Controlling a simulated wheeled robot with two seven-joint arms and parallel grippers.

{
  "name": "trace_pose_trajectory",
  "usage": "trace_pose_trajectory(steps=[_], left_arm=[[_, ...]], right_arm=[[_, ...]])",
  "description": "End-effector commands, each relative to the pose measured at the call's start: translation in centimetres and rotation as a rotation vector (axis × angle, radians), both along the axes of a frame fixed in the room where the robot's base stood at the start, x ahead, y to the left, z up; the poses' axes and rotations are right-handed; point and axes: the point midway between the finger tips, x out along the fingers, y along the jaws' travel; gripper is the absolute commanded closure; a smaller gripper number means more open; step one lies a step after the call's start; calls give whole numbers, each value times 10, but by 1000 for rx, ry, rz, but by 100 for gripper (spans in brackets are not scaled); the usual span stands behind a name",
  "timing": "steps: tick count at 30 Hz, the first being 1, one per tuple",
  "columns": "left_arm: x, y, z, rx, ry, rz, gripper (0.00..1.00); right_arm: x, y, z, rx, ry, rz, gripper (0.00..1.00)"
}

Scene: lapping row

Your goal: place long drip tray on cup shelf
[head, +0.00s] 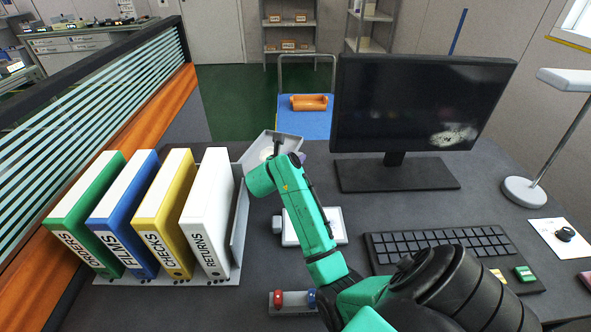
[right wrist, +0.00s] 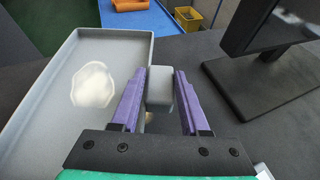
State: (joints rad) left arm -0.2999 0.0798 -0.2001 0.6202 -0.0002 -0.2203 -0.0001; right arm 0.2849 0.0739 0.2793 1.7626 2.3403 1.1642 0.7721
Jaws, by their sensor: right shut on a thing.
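The long drip tray (head: 291,145) is a light grey, shallow tray with a pale patch on its floor, beyond the binders in the head view. It fills the left of the right wrist view (right wrist: 52,118). My right gripper (head: 278,147) is at the tray's near right side, and its arm hides part of the tray. In the right wrist view its purple fingers (right wrist: 160,90) are shut on a grey block at the tray's side, which looks like its handle. Whether the tray touches the desk is unclear. I cannot make out a cup shelf. My left gripper is not in view.
Several binders (head: 207,215) stand in a grey rack on the left. A monitor (head: 420,100) and keyboard (head: 440,247) are on the right. A white device (head: 331,226) lies under my right arm. An orange item (head: 309,102) sits on a blue surface beyond the desk.

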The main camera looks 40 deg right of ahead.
Motion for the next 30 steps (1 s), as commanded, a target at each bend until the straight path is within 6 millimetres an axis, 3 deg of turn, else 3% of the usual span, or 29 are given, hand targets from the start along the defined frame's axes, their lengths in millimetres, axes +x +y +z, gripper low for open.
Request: trace_pose_trajectory(steps=[10, 20, 21, 22, 30], left_arm=[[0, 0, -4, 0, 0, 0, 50], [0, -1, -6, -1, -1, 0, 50], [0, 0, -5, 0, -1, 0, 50], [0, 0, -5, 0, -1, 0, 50], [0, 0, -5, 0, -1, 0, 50]], right_arm=[[0, 0, -57, -2, 2, 1, 100], [0, 0, -63, -1, -2, 0, 100], [0, 0, -62, -1, 0, 0, 40], [0, 0, -62, -1, 0, 0, 28], [0, 0, -62, -2, -1, 0, 25]])
